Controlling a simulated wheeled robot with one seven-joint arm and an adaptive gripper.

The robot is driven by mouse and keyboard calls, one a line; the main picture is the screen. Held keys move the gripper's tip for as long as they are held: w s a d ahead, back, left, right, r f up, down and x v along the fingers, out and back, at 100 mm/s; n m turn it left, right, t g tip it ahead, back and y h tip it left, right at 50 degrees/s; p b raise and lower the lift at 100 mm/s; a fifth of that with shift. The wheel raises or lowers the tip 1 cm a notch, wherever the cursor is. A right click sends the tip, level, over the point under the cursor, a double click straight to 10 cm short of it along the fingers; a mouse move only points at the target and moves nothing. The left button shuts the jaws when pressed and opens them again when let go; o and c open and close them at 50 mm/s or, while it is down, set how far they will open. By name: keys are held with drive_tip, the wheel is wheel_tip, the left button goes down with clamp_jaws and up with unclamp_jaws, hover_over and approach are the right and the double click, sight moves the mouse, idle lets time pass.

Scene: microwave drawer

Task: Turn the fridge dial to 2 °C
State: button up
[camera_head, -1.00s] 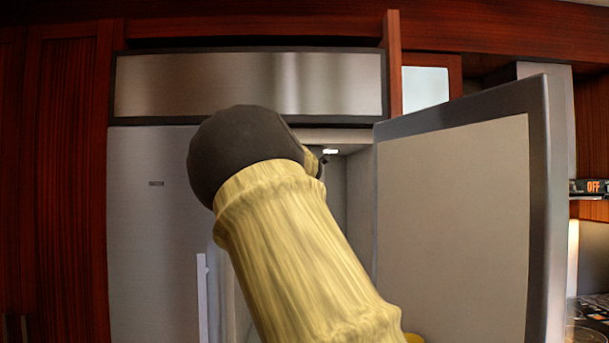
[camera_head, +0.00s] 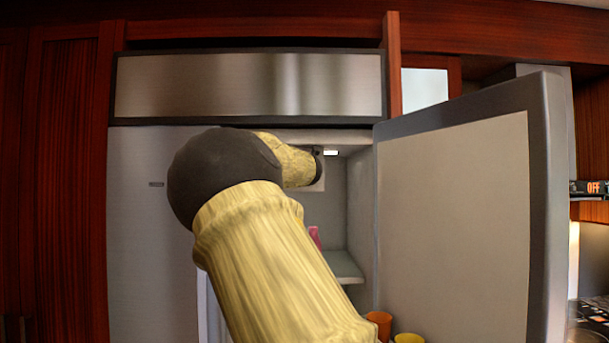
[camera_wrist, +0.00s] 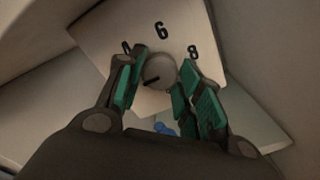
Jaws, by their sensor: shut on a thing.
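The grey round fridge dial (camera_wrist: 160,72) is in the wrist view, on a pale plate (camera_wrist: 181,28) marked with a 6 above it and an 8 at upper right. A mark at the left is partly covered by a finger and hard to read. A dark pointer line on the dial aims at the lower left of the picture. No 2 is visible. My gripper (camera_wrist: 163,68) has its green-padded fingers on either side of the dial, shut on it. In the head view my arm hides the dial and gripper inside the open fridge (camera_head: 360,205).
The fridge door (camera_head: 455,215) stands open on the right. Inside are a shelf (camera_head: 345,268) and a pink item (camera_head: 315,236). An orange cup (camera_head: 379,322) and a yellow cup (camera_head: 408,338) are low near the door. A blue item (camera_wrist: 165,129) shows beneath the plate.

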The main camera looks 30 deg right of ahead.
drive_tip(key=shift+f, duration=0.3)
drive_tip(key=o, duration=1)
drive_tip(key=shift+o, duration=0.2)
drive_tip(key=shift+r, duration=0.1)
drive_tip(key=shift+r, duration=0.15)
